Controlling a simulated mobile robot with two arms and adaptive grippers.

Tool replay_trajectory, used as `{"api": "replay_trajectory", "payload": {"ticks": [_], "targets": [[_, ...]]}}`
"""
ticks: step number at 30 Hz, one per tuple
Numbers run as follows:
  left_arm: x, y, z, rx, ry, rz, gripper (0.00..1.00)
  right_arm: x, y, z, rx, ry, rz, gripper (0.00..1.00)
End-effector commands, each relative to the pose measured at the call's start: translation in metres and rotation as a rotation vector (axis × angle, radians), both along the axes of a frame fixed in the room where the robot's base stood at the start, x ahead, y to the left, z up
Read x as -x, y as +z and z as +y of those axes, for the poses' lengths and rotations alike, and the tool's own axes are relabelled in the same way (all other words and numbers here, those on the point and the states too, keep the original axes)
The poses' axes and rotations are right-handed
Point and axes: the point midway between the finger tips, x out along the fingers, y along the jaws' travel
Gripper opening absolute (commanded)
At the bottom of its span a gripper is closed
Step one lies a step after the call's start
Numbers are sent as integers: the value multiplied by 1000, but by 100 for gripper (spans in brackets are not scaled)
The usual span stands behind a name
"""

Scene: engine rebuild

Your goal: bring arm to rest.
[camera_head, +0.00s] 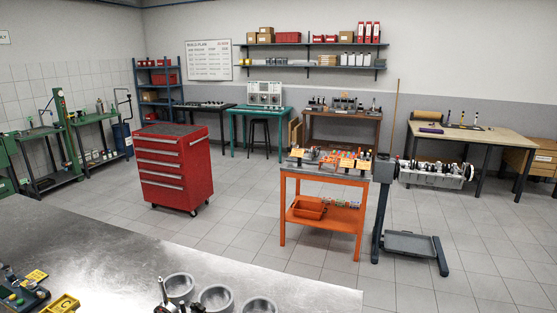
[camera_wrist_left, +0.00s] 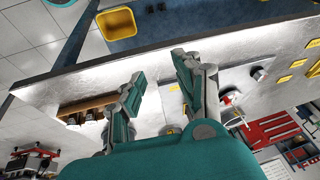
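In the left wrist view my left gripper (camera_wrist_left: 158,66) shows two teal and grey fingers. The fingers stand apart with nothing held between them. They hang in front of a pale metal bench top (camera_wrist_left: 235,60), and I cannot tell how far off it is. In the head view no gripper is clearly seen. A small dark metal piece (camera_head: 163,292) at its bottom edge is too cut off to name. My right gripper is not in view.
The steel bench (camera_head: 110,250) fills the head view's front left, with several round grey cups (camera_head: 216,298) and a yellow bin (camera_head: 64,304). A red drawer cabinet (camera_head: 175,170) and an orange cart (camera_head: 322,180) stand beyond. Tiled floor between them is clear.

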Motion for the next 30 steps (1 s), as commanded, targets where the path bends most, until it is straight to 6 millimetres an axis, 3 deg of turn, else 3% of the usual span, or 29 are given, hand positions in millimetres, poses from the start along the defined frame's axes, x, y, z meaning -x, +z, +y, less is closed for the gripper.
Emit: {"api": "replay_trajectory", "payload": {"ticks": [2,14,17,23,26,30], "targets": [[12,5,-17,93,26,43,34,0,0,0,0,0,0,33],[-4,-129,-20,88,23,90,34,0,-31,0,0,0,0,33],[-3,-177,-21,86,22,107,34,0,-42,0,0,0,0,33],[16,-305,-19,81,15,149,34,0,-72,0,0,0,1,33],[38,-369,-16,77,12,171,34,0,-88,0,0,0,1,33],[81,-454,-9,73,6,206,34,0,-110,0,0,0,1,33]]}}
